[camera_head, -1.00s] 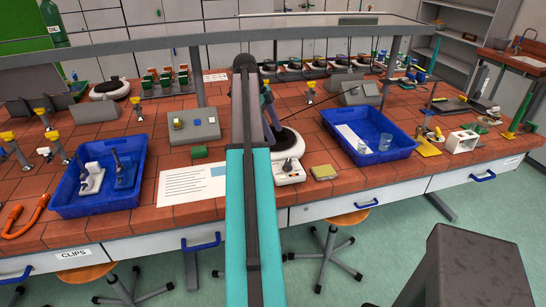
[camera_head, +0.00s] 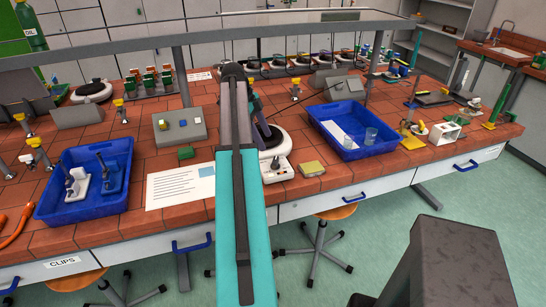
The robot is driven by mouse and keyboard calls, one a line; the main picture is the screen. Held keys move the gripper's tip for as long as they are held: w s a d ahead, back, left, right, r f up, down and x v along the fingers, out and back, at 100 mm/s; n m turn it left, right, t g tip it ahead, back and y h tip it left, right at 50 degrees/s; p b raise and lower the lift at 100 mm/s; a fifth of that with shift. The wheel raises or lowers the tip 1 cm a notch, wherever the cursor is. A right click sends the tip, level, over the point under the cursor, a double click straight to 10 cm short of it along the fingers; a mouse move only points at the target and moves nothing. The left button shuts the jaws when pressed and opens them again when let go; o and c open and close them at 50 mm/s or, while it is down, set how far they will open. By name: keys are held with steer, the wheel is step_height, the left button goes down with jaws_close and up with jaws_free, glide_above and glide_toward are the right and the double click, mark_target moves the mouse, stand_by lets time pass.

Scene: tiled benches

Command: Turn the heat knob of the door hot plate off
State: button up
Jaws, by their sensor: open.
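A hot plate stands near the bench's front edge, just right of my arm, with a dark round top in a pale ring (camera_head: 282,143). Its white front panel (camera_head: 278,171) carries small knobs, too small to read their settings. My arm hides the left part of this hot plate. My gripper (camera_head: 263,126) shows only as a dark part beside the arm, over or near the back of the plate. It is open; its fingertips are mostly hidden, and I cannot tell whether it touches anything. A second hot plate (camera_head: 92,90) stands at the back left.
A blue tray (camera_head: 40,211) with two devices stands left, another blue tray (camera_head: 318,125) with glassware right. A grey rail (camera_head: 160,41) spans the bench above.

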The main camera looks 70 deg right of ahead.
mark_target(275, 160)
steer(key=shift+p+x, duration=1.55)
steer(key=shift+x, duration=3.6)
steer(key=c, duration=1.1)
steer(key=shift+o, duration=0.2)
